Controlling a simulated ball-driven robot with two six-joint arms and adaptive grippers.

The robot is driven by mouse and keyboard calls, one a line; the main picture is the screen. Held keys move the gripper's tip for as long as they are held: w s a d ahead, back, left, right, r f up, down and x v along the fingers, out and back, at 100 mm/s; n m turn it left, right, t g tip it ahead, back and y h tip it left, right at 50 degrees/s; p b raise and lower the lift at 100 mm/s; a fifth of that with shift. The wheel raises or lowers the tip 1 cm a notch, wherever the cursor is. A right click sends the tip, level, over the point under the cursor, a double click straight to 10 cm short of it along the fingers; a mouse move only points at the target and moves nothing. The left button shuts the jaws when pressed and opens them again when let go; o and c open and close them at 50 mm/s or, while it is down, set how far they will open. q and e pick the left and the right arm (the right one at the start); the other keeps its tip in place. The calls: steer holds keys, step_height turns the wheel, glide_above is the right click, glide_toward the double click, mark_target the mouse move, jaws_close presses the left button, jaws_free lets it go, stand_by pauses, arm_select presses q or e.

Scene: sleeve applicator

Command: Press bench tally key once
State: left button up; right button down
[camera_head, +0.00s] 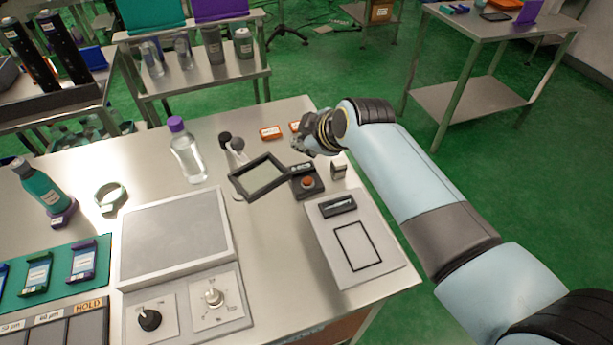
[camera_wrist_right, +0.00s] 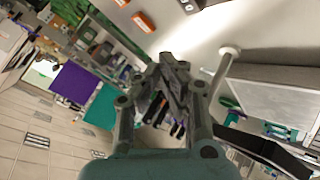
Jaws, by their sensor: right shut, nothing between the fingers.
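The bench tally key looks to be the small black box (camera_head: 312,190) with a round orange-red button on top, on the metal bench right of the middle in the head view. A dark framed panel (camera_head: 259,177) stands just left of it. My right gripper (camera_head: 298,146) is shut and empty above the bench, farther back than the button and apart from it. Its closed fingers (camera_wrist_right: 174,78) show in the wrist view, where I cannot make out the button. My left gripper is in neither view.
A clear bottle with a purple cap (camera_head: 187,155) and a grey sloped panel (camera_head: 175,238) stand to the left. A pale plate with a black outline (camera_head: 385,265) lies nearer the bench's right edge. Orange labelled blocks (camera_head: 270,133) lie at the back.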

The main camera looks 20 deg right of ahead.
steer(key=b, duration=0.6)
glide_above(305, 181)
step_height(305, 181, down, 7)
steer(key=shift+f, duration=0.15)
arm_select(q)
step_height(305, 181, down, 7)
steer(key=b, duration=0.1)
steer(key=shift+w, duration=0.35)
arm_select(e)
steer(key=shift+f, duration=0.8)
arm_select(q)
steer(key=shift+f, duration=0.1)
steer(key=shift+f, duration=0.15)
arm_select(e)
steer(key=shift+f, duration=0.4)
arm_select(q)
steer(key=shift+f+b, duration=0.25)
steer(key=shift+b, duration=0.25)
arm_select(e)
steer(key=shift+f, duration=0.45)
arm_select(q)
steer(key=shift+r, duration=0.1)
arm_select(e)
steer(key=shift+r, duration=0.1)
arm_select(q)
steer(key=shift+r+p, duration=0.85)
steer(key=shift+p, duration=0.1)
arm_select(e)
steer(key=shift+r, duration=0.75)
